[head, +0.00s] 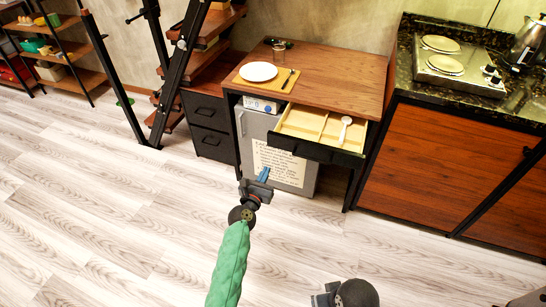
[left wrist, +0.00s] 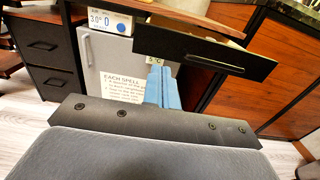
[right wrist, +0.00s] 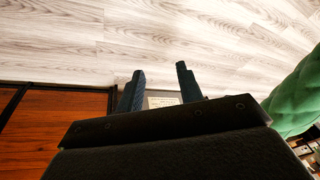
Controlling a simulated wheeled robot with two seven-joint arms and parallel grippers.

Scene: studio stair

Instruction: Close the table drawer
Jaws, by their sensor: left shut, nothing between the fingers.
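The table drawer (head: 315,148) is pulled out from under the wooden table top (head: 325,75). Its yellow inside has compartments, and a white spoon-like utensil (head: 344,130) lies in it. In the left wrist view the dark drawer front (left wrist: 212,55) with its handle is at the upper right. My left gripper (head: 263,174) is shut and empty, in front of and below the drawer's left part, apart from it as far as I can tell. Its blue fingers (left wrist: 160,88) are together. My right gripper (right wrist: 160,85) has its fingers apart with nothing between them; floor lies beyond.
A white plate (head: 258,71), cutlery and a glass stand on the table. A grey cabinet with a paper notice (head: 279,163) is under the drawer. Dark drawers (head: 207,125) stand left, a counter with hotplate (head: 452,65) right. The floor in front is clear.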

